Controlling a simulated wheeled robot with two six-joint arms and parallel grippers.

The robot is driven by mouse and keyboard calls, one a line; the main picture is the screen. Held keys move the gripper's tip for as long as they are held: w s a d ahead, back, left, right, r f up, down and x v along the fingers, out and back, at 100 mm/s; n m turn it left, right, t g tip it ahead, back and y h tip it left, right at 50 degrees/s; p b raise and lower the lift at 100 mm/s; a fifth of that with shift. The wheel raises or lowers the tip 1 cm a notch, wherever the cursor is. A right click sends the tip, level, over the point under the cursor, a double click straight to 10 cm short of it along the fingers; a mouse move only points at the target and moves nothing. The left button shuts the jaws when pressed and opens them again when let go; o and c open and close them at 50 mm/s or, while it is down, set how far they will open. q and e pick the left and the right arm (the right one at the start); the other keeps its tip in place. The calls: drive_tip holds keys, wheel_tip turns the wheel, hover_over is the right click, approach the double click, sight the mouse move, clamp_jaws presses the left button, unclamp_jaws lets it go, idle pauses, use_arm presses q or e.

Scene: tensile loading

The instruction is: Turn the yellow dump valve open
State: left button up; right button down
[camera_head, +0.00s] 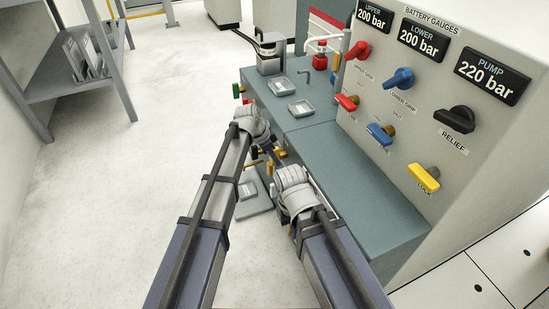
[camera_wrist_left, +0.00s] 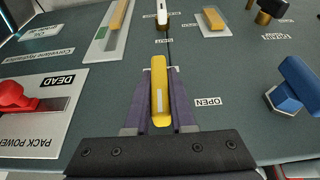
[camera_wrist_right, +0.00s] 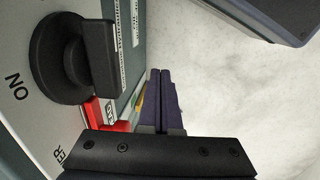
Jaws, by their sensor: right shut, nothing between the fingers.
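The yellow dump valve handle (camera_wrist_left: 160,95) is a bar on the grey-green panel in the left wrist view. It points away from the camera, toward a SHUT label (camera_wrist_left: 163,42); an OPEN label (camera_wrist_left: 208,101) is to its right. My left gripper (camera_wrist_left: 160,108) has one finger on each side of the bar, seemingly touching both sides. In the head view my left gripper (camera_head: 275,158) reaches the console front, where the handle is hard to make out. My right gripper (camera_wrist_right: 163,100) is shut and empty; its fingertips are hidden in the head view.
A blue handle (camera_wrist_left: 296,88) is right of the valve, a red switch (camera_wrist_left: 18,97) left. A black knob (camera_wrist_right: 80,55) and red part (camera_wrist_right: 108,125) are close to my right gripper. A yellow LOCK handle (camera_head: 424,178) is on the upright panel.

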use_arm(q)
clamp_jaws()
drive_tip(key=shift+w+f+n+g+h+b, duration=0.15)
drive_tip(key=shift+n+g+h+b, duration=0.2)
drive_tip(key=shift+g+h, duration=0.45)
drive_tip(key=g+b, duration=0.1)
drive_tip(key=g, duration=0.1)
drive_tip(key=shift+n+g+h+b, duration=0.25)
drive_tip(key=shift+g+h+b, duration=0.05)
drive_tip(key=shift+g+b, duration=0.1)
drive_tip(key=shift+s+g+h+b, duration=0.2)
drive_tip(key=shift+g+h+b, duration=0.1)
drive_tip(key=shift+g+b, duration=0.35)
drive_tip(key=shift+s, duration=0.1)
